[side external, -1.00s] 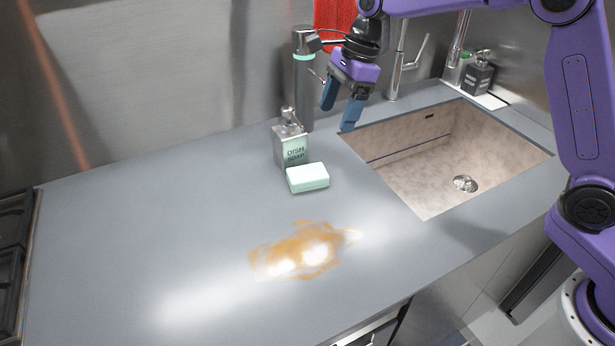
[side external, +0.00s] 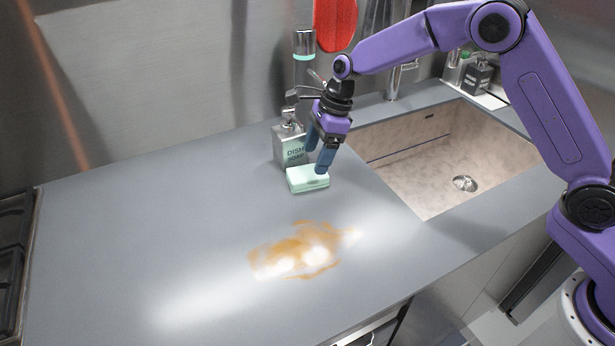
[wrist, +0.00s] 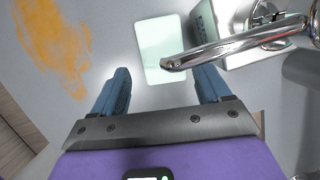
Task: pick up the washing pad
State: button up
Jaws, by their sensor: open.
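The washing pad (side external: 306,181) is a pale mint block lying flat on the grey counter, in front of the dish soap dispenser. The side view does not clearly show whether a fingertip touches the pad.
The dish soap dispenser (side external: 290,146) stands close behind the pad; its metal spout (wrist: 235,48) reaches over the pad in the wrist view. The sink basin (side external: 450,150) is to the right. An orange-brown spill (side external: 300,250) lies in front. The counter's left part is clear.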

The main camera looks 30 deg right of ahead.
aim_at(309, 172)
jog(key=shift+x, duration=2.75)
jog(key=shift+w+f, duration=0.15)
jog(key=shift+f, duration=0.05)
jog(key=c, duration=0.8)
jog(key=shift+r, duration=0.1)
notch_tip(309, 172, up, 4)
jog(key=shift+f, duration=0.1)
jog(key=s+d+r, duration=0.5)
jog(key=s+r, duration=0.4)
jog(key=s, duration=0.4)
jog(key=shift+d+r, duration=0.2)
jog(key=shift+r, duration=0.1)
